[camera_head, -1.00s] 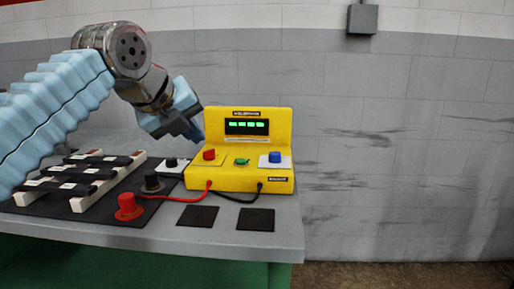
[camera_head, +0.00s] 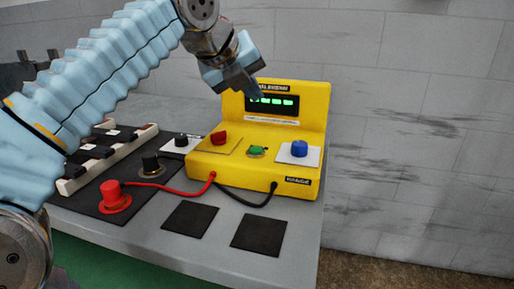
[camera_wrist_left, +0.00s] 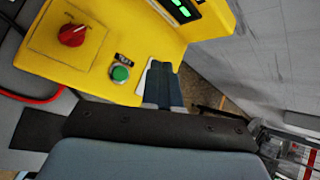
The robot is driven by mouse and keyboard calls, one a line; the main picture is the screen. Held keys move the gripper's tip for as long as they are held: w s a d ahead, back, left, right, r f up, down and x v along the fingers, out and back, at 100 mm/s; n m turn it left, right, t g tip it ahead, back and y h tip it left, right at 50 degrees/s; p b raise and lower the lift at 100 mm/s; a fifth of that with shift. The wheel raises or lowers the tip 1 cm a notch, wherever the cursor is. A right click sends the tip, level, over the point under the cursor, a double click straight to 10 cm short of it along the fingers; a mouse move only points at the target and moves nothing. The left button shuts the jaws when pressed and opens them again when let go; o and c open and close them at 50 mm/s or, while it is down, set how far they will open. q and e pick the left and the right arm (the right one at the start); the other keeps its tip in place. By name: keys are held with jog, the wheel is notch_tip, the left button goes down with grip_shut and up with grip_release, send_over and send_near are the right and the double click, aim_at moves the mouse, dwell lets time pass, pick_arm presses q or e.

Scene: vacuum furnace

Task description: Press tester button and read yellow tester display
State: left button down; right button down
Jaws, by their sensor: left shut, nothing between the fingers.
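The yellow tester (camera_head: 228,165) stands on the table. Its dark display (camera_head: 280,104) shows a row of green dash-like segments, partly covered by my left gripper at its left end. On its sloped front are a red knob (camera_head: 219,138), a green knob (camera_head: 257,151) and a blue button (camera_head: 299,149) on a white plate. My left gripper (camera_head: 258,91) is shut and empty, above the tester. In the left wrist view, its fingers (camera_wrist_left: 163,85) hide the blue button; the red knob (camera_wrist_left: 73,35) and green knob (camera_wrist_left: 120,73) show. My right gripper is not in view.
Two flat black pads (camera_head: 259,233) lie in front. A white-framed rack (camera_head: 140,140) lies at left. The grey wall is behind.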

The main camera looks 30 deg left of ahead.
pick_arm(q)
jog(key=f, duration=0.1)
jog(key=b, duration=0.7)
send_over(252, 150)
notch_tip(252, 150, down, 7)
jog(key=shift+r, duration=0.1)
jog(key=shift+f, duration=0.45)
dwell(1.1)
jog(key=shift+f+b, duration=0.4)
jog(key=shift+f+b, duration=0.3)
jog(key=shift+f, duration=0.1)
dwell(0.4)
dwell(0.4)
jog(key=shift+r+p, duration=0.8)
